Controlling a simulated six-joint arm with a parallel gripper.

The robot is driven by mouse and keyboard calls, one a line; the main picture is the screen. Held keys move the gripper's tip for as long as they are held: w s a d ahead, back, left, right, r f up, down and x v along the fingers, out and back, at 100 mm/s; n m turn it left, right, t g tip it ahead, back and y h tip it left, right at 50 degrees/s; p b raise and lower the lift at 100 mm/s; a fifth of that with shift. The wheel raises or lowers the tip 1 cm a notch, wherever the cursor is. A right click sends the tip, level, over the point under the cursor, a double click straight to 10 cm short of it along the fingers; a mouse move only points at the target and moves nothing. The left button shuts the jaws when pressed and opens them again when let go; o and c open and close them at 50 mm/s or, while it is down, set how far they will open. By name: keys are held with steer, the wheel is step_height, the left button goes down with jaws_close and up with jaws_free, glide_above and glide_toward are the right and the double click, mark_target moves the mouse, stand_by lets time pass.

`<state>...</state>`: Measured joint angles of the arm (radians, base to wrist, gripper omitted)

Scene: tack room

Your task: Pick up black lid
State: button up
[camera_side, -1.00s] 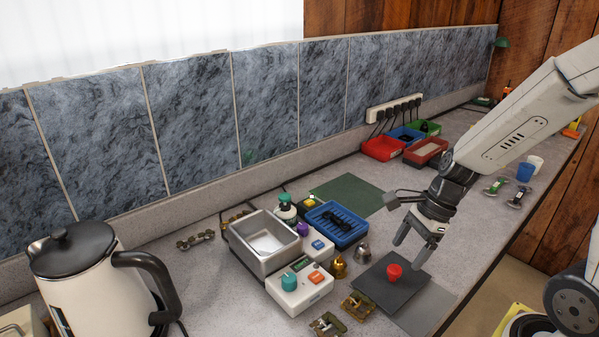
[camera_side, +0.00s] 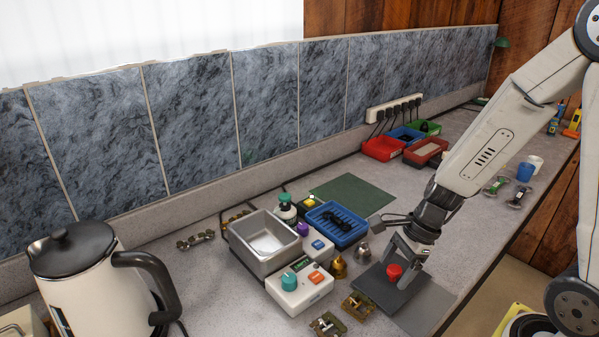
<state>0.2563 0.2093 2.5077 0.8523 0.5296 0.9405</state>
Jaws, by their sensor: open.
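The black lid (camera_side: 378,293) is a flat dark square with a red knob (camera_side: 394,271) in its middle. It lies on the counter near the front edge, partly over a grey flat sheet (camera_side: 428,308). My gripper (camera_side: 395,270) is open and points down at the lid, with one finger on each side of the red knob. I cannot tell whether the fingers touch the knob. Part of the lid's far side is hidden behind the fingers.
Brass and silver bells (camera_side: 339,267), a control box with knobs (camera_side: 300,287) and brass buckles (camera_side: 358,305) stand close left of the lid. Behind are a metal tin (camera_side: 264,262), a blue tray (camera_side: 337,238) and a green mat (camera_side: 352,194). A kettle (camera_side: 90,285) stands front left.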

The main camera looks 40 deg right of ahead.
steer(key=shift+a+f, duration=0.2)
steer(key=shift+f, duration=0.3)
jaws_close()
